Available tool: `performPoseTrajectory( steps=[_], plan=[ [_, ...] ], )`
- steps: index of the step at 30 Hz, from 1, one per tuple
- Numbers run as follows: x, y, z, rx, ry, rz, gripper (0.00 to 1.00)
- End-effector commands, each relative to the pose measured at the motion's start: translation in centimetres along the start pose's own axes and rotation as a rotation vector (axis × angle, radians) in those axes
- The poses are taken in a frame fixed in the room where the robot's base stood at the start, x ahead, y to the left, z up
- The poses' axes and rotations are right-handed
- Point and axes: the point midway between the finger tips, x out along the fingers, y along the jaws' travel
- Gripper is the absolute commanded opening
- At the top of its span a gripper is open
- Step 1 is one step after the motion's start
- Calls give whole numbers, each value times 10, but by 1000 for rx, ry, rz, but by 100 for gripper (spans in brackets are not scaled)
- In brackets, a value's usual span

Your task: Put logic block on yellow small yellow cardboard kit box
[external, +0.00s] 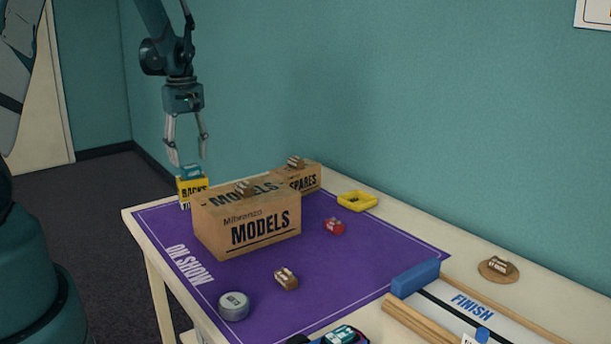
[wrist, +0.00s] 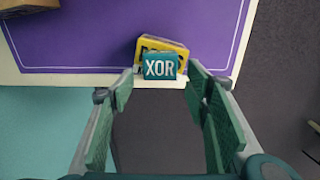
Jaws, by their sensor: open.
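The logic block is a small teal block (external: 191,172), marked XOR in the wrist view (wrist: 160,67). It appears to sit on top of the small yellow cardboard box (external: 192,188) at the table's far left corner. In the wrist view the yellow box (wrist: 176,45) shows behind the block, partly hidden by it. My gripper (external: 190,160) is open, pointing down just above the block. In the wrist view its fingers (wrist: 160,88) lie to either side of the block, with gaps and no visible grip.
A large cardboard MODELS box (external: 265,231) stands right beside the yellow box, with a SPARES box (external: 306,180) behind.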

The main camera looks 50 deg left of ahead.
Motion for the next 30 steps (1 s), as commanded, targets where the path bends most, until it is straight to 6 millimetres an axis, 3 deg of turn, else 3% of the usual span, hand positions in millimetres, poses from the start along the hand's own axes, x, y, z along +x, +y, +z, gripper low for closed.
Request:
performPoseTrajectory(
  steps=[9, 15, 30],
  plan=[
    [-49, 0, 0, 0, 0, 0, 47],
    [-72, 0, 0, 0, 0, 0, 47],
    [-83, 0, 0, 0, 0, 0, 47]
  ],
)
